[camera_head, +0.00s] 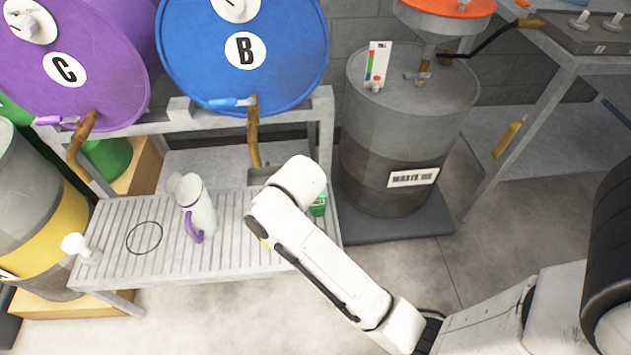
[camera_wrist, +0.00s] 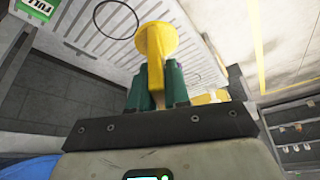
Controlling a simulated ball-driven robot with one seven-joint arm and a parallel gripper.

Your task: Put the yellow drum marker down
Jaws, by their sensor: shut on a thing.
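The yellow drum marker (camera_wrist: 155,42) has a round flat head and a narrow stem. In the wrist view my gripper (camera_wrist: 157,85) is shut on its stem between two green fingers. The head points away from my palm, and the slatted grey bench (camera_head: 125,205) shows beyond it. The bench also shows in the wrist view (camera_wrist: 85,38), with a thin dark ring. In the head view my arm hides most of the gripper and marker. I cannot tell how far the marker is from the bench.
A white jug (camera_head: 197,210) with a purple handle and a white knobbed piece (camera_head: 78,246) stand on the bench. The dark ring (camera_head: 144,238) lies between them. A green card (camera_head: 318,205) is beside my arm. Drums C (camera_head: 125,60) and B (camera_head: 290,65) and a waste drum (camera_head: 400,150) stand behind.

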